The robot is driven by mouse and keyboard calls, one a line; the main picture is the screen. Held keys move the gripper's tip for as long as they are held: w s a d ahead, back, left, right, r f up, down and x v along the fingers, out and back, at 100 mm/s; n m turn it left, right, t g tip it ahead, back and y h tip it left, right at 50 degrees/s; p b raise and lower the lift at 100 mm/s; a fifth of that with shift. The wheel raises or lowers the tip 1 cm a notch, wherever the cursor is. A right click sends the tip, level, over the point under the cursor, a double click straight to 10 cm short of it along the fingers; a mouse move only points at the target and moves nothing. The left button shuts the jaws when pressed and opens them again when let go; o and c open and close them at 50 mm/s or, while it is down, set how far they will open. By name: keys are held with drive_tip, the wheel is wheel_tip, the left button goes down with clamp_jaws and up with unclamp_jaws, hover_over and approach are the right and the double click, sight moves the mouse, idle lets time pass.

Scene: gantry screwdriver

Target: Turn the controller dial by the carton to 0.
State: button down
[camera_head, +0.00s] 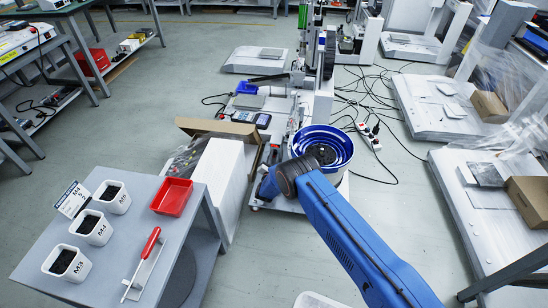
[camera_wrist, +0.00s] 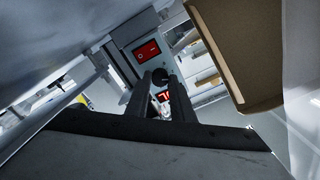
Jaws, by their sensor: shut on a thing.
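In the wrist view a grey controller box (camera_wrist: 131,62) has a red rocker switch (camera_wrist: 146,51) on its face. Its round black dial (camera_wrist: 161,74) is at the tips of my gripper (camera_wrist: 162,79), which is shut on it with a finger on each side. A lit red display (camera_wrist: 163,96) shows between the fingers, partly covered; its reading is unclear. The brown carton (camera_wrist: 237,50) is close on the right of the wrist view. In the head view the carton (camera_head: 217,128) is left of my arm; the dial and my fingertips are hidden there.
A blue bowl feeder (camera_head: 340,145) stands right beside my arm. Cables and a power strip (camera_head: 369,136) lie on the floor.

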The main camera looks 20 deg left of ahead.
drive_tip(key=shift+f, duration=0.1)
idle(0.3)
drive_tip(key=c, duration=1.5)
unclamp_jaws()
drive_tip(key=shift+c, duration=0.2)
drive_tip(key=shift+s, duration=0.1)
drive_tip(key=v, duration=1.7)
drive_tip(key=shift+s+a, duration=0.1)
drive_tip(key=shift+s, duration=0.05)
